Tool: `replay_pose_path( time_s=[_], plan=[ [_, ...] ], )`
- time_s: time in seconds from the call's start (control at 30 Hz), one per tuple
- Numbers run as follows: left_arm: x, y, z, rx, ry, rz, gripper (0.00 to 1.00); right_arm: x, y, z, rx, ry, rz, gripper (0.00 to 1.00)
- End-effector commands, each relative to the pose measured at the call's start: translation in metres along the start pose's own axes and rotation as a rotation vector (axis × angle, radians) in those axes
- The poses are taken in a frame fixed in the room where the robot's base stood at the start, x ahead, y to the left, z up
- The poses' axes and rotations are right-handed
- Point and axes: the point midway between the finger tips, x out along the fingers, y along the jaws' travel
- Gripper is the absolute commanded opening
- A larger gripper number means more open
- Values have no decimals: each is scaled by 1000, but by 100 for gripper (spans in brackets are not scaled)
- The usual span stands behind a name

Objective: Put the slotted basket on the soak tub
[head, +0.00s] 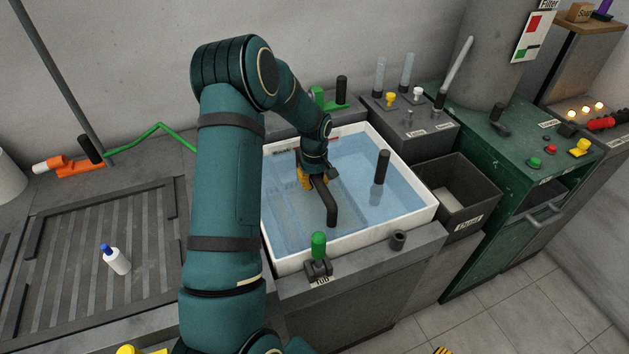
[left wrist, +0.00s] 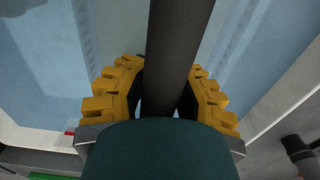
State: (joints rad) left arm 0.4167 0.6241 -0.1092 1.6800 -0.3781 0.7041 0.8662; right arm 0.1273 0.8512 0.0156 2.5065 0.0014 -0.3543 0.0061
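The white-rimmed soak tub (head: 418,212) holds pale blue water. The slotted basket's body is hard to make out; faint slot marks (head: 283,192) show low in the tub's left part, and pale slotted strips show in the left wrist view (left wrist: 88,40). A dark bent handle bar (head: 331,207) rises there. My left gripper (head: 304,178) reaches down over the tub at this bar. In the left wrist view its yellow fingers (left wrist: 163,75) stand on both sides of the bar (left wrist: 180,45), with thin light gaps beside it. My right gripper is not in view.
A dark post (head: 381,167) stands in the tub's right part. A green-topped lever (head: 318,247) is at the front edge. A dark open bin (head: 462,172) and green cabinet (head: 478,150) stand right. A ribbed drainboard (head: 70,270) with a white bottle (head: 117,261) lies left.

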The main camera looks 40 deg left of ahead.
Motion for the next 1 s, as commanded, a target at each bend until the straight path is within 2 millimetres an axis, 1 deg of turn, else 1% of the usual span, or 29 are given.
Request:
replay_pose_path(
  time_s=[0.03, 0.07, 0.33, 0.47, 0.57, 0.8, 1.0],
  plan=[
    [0, 0, 0, 0, 0, 0, 36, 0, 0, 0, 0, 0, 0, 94],
    [-1, 0, 0, 0, 0, 0, 39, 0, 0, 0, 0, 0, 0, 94],
    [-1, 0, 0, 0, 0, 0, 39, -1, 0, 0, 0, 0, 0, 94],
    [-8, 0, 0, 0, 2, 2, 39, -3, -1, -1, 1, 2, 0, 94],
    [-22, 1, -1, 0, 4, 2, 39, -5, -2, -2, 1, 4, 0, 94],
    [-72, 1, 0, 1, 4, 4, 39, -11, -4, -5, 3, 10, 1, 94],
    [-106, 1, 0, 0, 2, 2, 39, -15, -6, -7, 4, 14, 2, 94]
  ],
)
